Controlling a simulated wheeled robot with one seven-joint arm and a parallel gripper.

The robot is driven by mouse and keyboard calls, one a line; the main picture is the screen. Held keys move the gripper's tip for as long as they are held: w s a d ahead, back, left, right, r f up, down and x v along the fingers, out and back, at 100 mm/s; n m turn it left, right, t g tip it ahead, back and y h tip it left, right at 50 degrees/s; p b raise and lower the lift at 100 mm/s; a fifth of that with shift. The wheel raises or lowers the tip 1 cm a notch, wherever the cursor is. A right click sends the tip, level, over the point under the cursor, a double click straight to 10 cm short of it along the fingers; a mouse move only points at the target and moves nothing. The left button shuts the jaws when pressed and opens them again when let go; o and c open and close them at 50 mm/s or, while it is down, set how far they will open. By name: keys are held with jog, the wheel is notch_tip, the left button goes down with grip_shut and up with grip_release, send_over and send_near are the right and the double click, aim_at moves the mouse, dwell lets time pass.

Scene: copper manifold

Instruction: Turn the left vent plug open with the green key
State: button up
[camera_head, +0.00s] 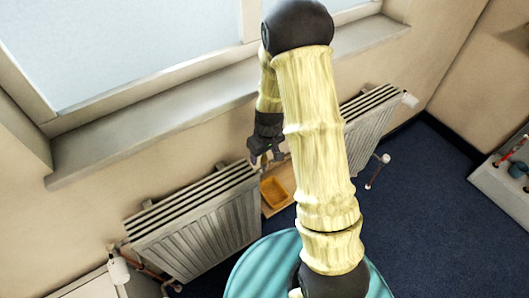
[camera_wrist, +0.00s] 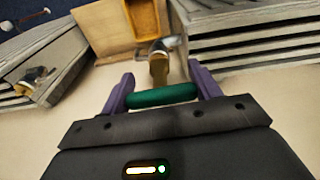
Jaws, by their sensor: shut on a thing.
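The green key has a green crossbar (camera_wrist: 160,95) and a brass shaft (camera_wrist: 159,70). My gripper (camera_wrist: 161,90) has purple fingers shut on the two ends of the crossbar. The shaft points away from my gripper at a silver fitting (camera_wrist: 166,44), which looks like the vent plug, at the end of a radiator. The shaft's tip overlaps this fitting; I cannot tell whether it is seated on it. In the head view my gripper (camera_head: 264,153) is at the upper right end of the left radiator (camera_head: 205,235); the key and plug are too small to make out there.
A yellow tray (camera_head: 275,192) sits on a wooden surface (camera_head: 285,174) between the radiators, just below my gripper. The right radiator (camera_head: 368,130) stands beyond my arm. The window sill (camera_head: 160,125) and wall are close behind. Open blue floor (camera_head: 415,200) lies to the right.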

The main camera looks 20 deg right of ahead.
jog(key=shift+n, duration=0.9)
jog(key=shift+s+f+n+y, duration=0.1)
jog(key=shift+n+y, duration=0.2)
jog(key=shift+n, duration=0.9)
jog(key=shift+n+g, duration=0.3)
jog(key=shift+n, duration=0.8)
jog(key=shift+s+f+n+p, duration=0.15)
jog(key=shift+n+p, duration=0.5)
jog(key=shift+n, duration=0.45)
